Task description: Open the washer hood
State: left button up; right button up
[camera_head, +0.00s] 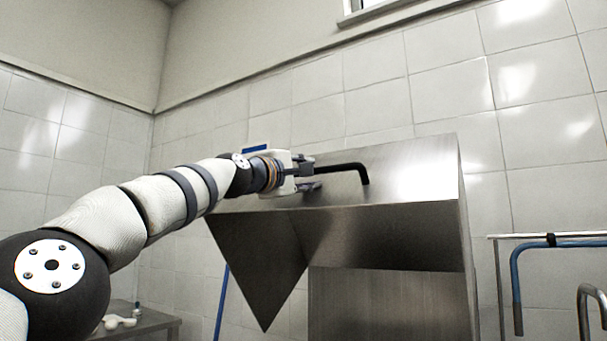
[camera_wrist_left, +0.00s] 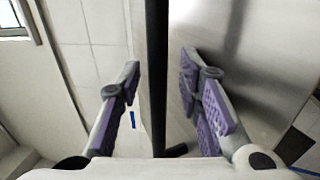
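The steel washer hood (camera_head: 415,185) stands in the middle right of the head view, high up, with the area below its lower front edge visible. A black bar handle (camera_head: 348,167) sticks out from its sloping face. My left gripper (camera_head: 312,176) is at the handle's left part, close to the hood. In the left wrist view the handle (camera_wrist_left: 157,80) runs between the two purple-padded fingers of the gripper (camera_wrist_left: 160,62). Both fingers stand apart, with a visible gap on each side of the bar. My right gripper is in neither view.
A steel panel (camera_head: 385,305) stands below the hood. A blue pipe and rail (camera_head: 560,244) stand at the right. A small metal table (camera_head: 155,321) with white items is at the lower left. Tiled walls (camera_head: 375,65) close off the back.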

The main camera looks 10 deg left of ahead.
pick_arm(q)
jog(key=v, duration=0.7)
jog(key=shift+s, duration=0.25)
jog(key=shift+a+f, duration=0.1)
